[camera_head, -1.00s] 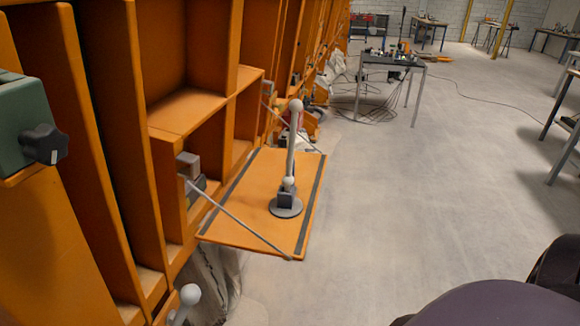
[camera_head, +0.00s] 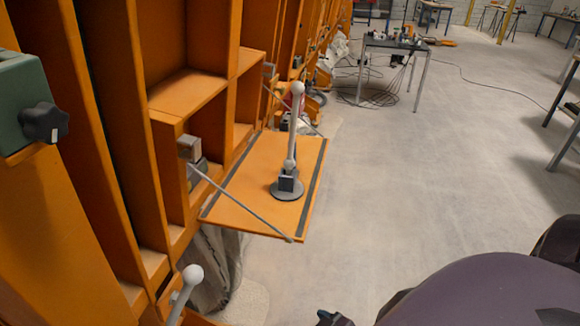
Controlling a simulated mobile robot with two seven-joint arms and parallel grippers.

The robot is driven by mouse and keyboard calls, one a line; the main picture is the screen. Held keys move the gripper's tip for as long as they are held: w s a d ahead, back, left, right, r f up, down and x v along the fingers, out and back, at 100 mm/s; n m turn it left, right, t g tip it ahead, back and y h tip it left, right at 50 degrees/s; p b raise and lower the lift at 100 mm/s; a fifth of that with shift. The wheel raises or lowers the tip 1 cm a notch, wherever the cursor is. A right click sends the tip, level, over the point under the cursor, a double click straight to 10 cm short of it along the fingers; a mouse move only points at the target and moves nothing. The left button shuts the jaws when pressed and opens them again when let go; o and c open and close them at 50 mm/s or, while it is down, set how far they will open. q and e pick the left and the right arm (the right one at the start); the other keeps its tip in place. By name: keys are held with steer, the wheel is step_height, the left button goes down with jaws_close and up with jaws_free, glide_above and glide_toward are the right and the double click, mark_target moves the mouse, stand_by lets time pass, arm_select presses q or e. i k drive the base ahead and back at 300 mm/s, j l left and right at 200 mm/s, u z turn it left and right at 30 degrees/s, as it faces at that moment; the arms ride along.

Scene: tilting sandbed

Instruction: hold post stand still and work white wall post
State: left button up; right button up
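The post stand (camera_head: 289,185) stands upright on the fold-down orange shelf (camera_head: 250,205). It has a round dark grey base, a small block, a pale ball joint and a white post with a ball on top. The white wall post (camera_head: 180,297), with a pale round knob, rises at the lower left beside the orange wall unit. Its lower end is cut off by the picture's edge. Neither gripper can be made out. A small dark part shows at the bottom edge, too cropped to identify, left of a large purple rounded shape that seems to be mine.
The orange wall unit (camera_head: 190,95) with open compartments fills the left. A green box with a dark knob (camera_head: 44,122) juts out at the upper left. Thin struts brace the shelf. A dark table (camera_head: 395,45) with cables stands behind. The grey floor right of the shelf is clear.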

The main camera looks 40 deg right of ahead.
mark_target(297, 88)
steer(key=k+l, duration=0.1)
steer(key=l, duration=1.05)
steer(key=k+l, duration=0.15)
steer(key=l, duration=0.4)
